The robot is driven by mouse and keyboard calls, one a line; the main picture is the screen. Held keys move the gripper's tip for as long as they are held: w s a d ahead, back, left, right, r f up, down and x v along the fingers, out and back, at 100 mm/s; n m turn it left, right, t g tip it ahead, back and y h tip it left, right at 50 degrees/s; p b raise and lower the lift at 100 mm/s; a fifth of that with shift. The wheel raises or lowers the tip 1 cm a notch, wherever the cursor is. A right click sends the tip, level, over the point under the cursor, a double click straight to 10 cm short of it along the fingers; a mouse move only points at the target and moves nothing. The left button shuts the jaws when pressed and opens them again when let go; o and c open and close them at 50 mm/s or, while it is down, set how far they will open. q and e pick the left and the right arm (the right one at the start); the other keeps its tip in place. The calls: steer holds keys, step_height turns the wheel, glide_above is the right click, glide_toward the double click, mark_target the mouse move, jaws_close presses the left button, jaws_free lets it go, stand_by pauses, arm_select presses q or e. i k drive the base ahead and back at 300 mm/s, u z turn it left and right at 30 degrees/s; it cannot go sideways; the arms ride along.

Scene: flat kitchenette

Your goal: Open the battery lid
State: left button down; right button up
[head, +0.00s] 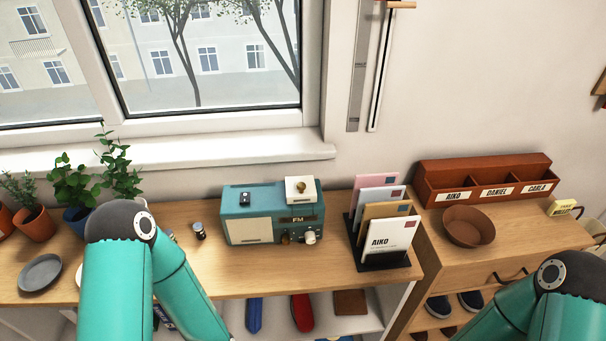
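A teal radio (250,228) with a cream speaker panel and an FM display stands upright on the wooden counter. On its top right sits a cream square piece with a small brass knob (301,188); it looks like a lid and lies flat. A small dark item (245,197) is on the radio's top left. A small dark cylinder with a light top (199,231) stands on the counter left of the radio; I cannot tell what it is. Both of my arms bend down out of the bottom of the picture. Neither gripper shows.
A letter rack (384,262) with several envelopes stands close right of the radio. Farther right are a brown bowl (469,227) and a labelled sorter (487,181). Potted plants (78,192) and a grey dish (41,272) are at left. Bare counter lies before the radio.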

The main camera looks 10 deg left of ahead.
mark_target(299, 188)
steer(key=z, duration=2)
steer(key=i, duration=0.1)
steer(key=u, duration=3.2)
steer(key=k, duration=1.45)
steer(key=z, duration=0.15)
steer(key=i, duration=1)
steer(key=z, duration=0.05)
